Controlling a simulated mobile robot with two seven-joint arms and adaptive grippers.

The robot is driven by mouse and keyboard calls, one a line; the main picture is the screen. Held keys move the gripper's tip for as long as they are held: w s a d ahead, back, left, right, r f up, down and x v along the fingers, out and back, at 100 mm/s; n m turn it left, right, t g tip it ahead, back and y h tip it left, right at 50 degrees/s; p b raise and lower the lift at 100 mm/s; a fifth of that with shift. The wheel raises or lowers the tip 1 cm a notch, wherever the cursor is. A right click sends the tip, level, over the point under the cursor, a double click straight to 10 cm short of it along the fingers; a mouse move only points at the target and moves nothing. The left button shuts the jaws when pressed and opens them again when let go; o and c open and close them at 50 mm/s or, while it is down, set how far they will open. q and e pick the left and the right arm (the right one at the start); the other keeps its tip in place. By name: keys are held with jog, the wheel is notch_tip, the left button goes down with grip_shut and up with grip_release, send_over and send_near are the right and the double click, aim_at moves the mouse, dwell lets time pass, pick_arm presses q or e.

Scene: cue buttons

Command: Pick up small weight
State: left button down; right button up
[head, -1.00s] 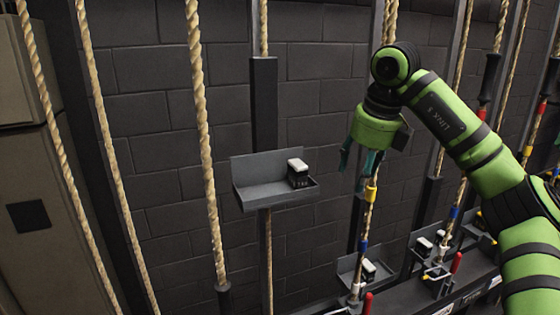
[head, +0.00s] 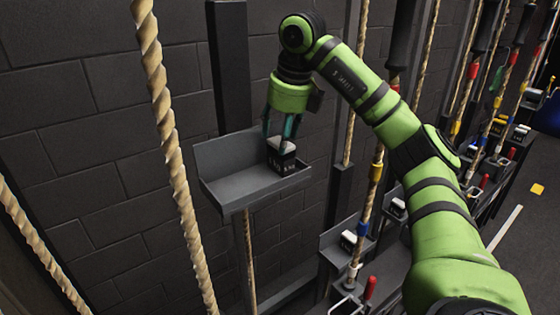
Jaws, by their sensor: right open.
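The small weight (head: 281,160) is a black block with a pale top. It sits at the right end of a grey tray (head: 235,193) fixed to a dark post. My right gripper (head: 282,136) points down over the weight, with its teal fingers open on either side of the weight's top. I cannot tell whether the fingers touch it. The weight rests in the tray. My left gripper is not in view.
Thick ropes (head: 166,130) hang left of the tray, in front of a dark block wall (head: 80,130). Lower right, more trays hold similar weights (head: 348,240), with red-handled levers (head: 370,287) and colour-banded ropes close by.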

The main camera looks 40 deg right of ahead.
aim_at(276, 152)
jog(key=shift+w+f, duration=0.3)
jog(key=shift+f, duration=0.2)
jog(key=shift+w+f, duration=0.15)
jog(key=shift+f, duration=0.1)
jog(key=shift+w+d+f+p, duration=0.1)
jog(key=shift+d+f+p, duration=0.05)
jog(key=shift+f+p, duration=0.6)
jog(key=p+x, duration=0.1)
jog(key=x, duration=0.2)
jog(key=shift+w+f, duration=0.15)
jog(key=shift+f, duration=0.15)
grip_shut()
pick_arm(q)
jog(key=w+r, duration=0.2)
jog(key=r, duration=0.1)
pick_arm(e)
jog(key=shift+w, duration=0.1)
